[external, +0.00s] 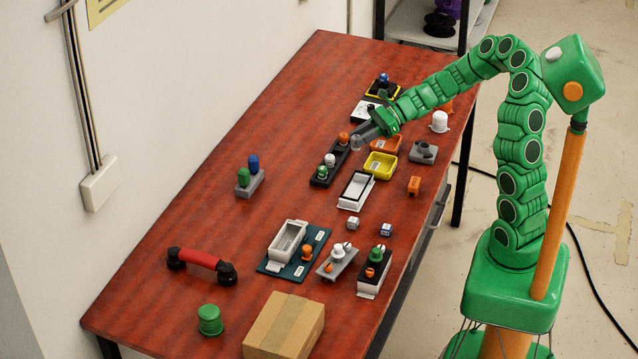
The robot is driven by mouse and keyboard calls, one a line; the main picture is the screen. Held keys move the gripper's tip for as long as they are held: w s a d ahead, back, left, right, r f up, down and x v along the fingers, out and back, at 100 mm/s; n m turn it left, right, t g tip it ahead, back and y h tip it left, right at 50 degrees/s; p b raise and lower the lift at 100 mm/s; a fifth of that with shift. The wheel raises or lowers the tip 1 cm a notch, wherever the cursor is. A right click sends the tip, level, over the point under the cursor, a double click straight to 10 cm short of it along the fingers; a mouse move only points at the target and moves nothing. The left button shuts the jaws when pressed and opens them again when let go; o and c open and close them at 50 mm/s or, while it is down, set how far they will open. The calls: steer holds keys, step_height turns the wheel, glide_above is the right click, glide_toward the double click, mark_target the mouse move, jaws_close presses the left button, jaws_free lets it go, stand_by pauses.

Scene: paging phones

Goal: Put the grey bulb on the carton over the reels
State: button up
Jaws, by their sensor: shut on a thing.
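My gripper (361,137) is over the far half of the red-brown table, shut on a small grey thing, which looks like the grey bulb (356,144). The fingers hide part of it. It is beside the far end of a black strip (320,182) that bears orange, white and green bulbs. I cannot tell whether it touches the strip. A brown carton (284,326) with a tape band stands at the table's near end, its top bare. Dark and purple reels (440,22) are on a shelf behind the table.
Between gripper and carton are a white open box (356,191), a teal board (272,268) with a grey tray, and two bulb holders (337,262). A red-handled bar (200,262) and green knob (210,320) lie at left. The table's left middle is mostly clear.

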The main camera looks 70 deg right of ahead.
steer(key=w+a+r+n+g+y, duration=0.1)
steer(key=a+r+n+g+y, duration=0.15)
steer(key=a, duration=1.25)
steer(key=a+r+n+g+y, duration=0.1)
steer(key=a+n+g, duration=0.3)
steer(key=a, duration=1.1)
steer(key=s+a+r+n+g, duration=0.1)
steer(key=s+a+n+g, duration=0.1)
steer(key=s+a, duration=0.5)
steer(key=s+a+r+n+g, duration=0.2)
steer(key=s+a, duration=0.1)
steer(key=a, duration=0.8)
steer(key=s+a+r+n+g, duration=0.1)
steer(key=s+a+n+g, duration=0.15)
steer(key=s+a, duration=0.45)
glide_above(285, 318)
steer(key=shift+m, duration=0.4)
steer(key=f, duration=0.9)
steer(key=shift+s+d, duration=0.15)
steer(key=shift+s, duration=0.05)
steer(key=shift+w+a+f, duration=0.15)
steer(key=shift+a+f, duration=0.05)
steer(key=shift+f, duration=0.1)
steer(key=shift+w+f, duration=0.1)
steer(key=shift+f, duration=1.55)
steer(key=shift+f, duration=0.15)
